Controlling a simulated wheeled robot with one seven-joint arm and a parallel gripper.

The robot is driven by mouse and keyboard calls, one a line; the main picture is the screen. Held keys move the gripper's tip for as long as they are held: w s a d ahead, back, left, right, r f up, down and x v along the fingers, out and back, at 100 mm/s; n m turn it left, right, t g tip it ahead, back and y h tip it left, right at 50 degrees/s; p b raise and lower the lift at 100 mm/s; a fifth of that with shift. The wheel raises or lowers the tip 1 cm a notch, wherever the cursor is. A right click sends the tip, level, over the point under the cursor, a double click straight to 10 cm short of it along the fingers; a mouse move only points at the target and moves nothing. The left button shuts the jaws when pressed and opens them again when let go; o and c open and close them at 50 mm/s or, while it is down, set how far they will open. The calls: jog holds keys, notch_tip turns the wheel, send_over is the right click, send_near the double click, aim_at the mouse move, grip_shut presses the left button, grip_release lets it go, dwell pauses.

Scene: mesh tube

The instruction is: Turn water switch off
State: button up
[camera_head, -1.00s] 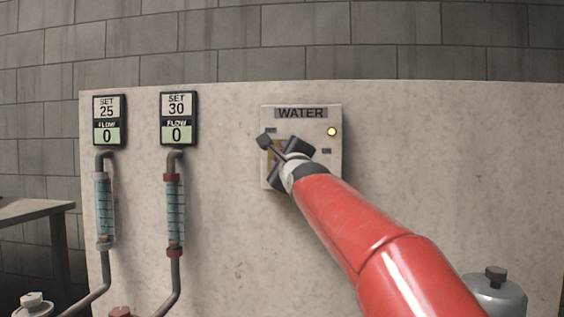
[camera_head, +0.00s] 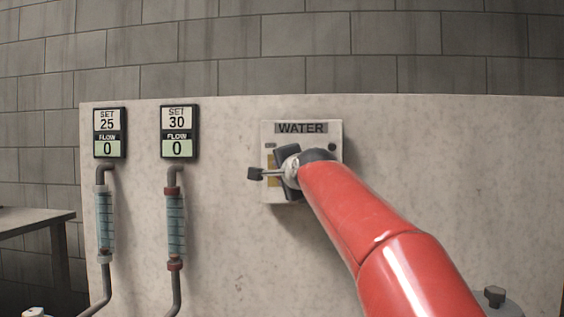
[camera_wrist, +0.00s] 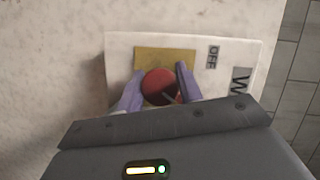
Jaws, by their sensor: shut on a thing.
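The water switch box (camera_head: 328,126) is a pale panel labelled WATER on the light wall board. In the wrist view its red round knob (camera_wrist: 157,84) sits on a yellow plate (camera_wrist: 170,56), beside an OFF label (camera_wrist: 212,57). My gripper (camera_wrist: 160,72) has its two purple fingers on either side of the knob, shut on it. In the head view my gripper (camera_head: 285,171) and red arm cover the knob and much of the box. The small round lamp (camera_head: 332,147) at the box's right is dark.
Two flow displays reading SET 25 (camera_head: 108,120) and SET 30 (camera_head: 178,116), both FLOW 0, hang to the left above tubes. A table (camera_head: 35,219) stands at far left. A grey tank (camera_head: 496,304) shows at lower right.

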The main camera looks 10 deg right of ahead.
jog(key=n+g+h+p, duration=0.1)
jog(key=n+p, duration=0.2)
jog(key=shift+r, duration=0.15)
jog(key=shift+f+n+g+h+p, duration=0.2)
jog(key=shift+n+g+h+p, duration=0.35)
jog(key=shift+n+p, duration=0.75)
jog(key=o, duration=1)
jog(key=b+v, duration=0.1)
jog(key=v, duration=0.6)
jog(key=shift+s+r, duration=0.15)
jog(key=shift+s, duration=0.2)
